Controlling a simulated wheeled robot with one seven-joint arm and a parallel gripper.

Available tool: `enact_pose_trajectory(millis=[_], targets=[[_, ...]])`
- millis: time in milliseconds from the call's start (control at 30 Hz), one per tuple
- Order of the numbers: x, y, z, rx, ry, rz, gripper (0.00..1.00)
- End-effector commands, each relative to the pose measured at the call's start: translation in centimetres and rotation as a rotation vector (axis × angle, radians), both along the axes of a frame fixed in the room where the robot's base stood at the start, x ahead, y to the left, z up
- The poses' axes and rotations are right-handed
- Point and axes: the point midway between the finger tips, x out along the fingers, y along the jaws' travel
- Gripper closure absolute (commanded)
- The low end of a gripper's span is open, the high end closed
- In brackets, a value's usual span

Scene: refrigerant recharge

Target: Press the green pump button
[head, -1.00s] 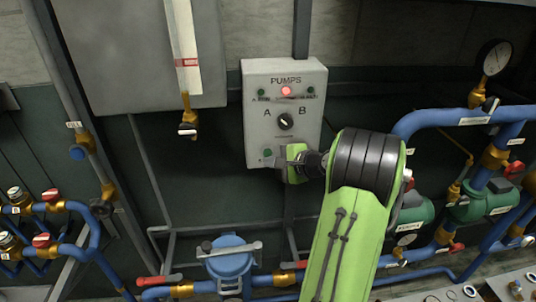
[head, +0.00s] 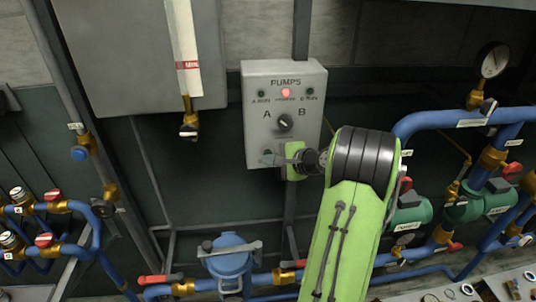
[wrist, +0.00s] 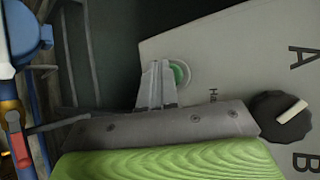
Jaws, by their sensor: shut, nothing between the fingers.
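The grey pump panel (head: 252,110), marked PUMPS, hangs on the wall in the head view. The green button (head: 267,153) is at its lower left, partly covered by my fingertips. In the wrist view the green button (wrist: 181,73) sits in a pale ring just right of the finger ends, which overlap its left edge. My gripper (head: 276,160) is shut and empty, with its fingers pointing at the panel; they also show in the wrist view (wrist: 157,68). I cannot tell whether the fingertips touch the button.
A black A/B selector knob (head: 285,122) sits above the button, below a lit red lamp (head: 286,92). A sight tube (head: 184,55) hangs to the left. Blue pipes (head: 450,118) and green pumps (head: 411,213) stand right; a blue strainer (head: 229,258) is below.

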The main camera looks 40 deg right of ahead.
Motion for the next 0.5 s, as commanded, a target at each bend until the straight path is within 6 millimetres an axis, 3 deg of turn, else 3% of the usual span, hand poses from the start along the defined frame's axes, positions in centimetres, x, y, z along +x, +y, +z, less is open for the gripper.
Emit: enact_pose_trajectory(millis=[500], targets=[[0.52, -0.32, 0.02, -0.001, -0.001, 0.001, 1.0]])
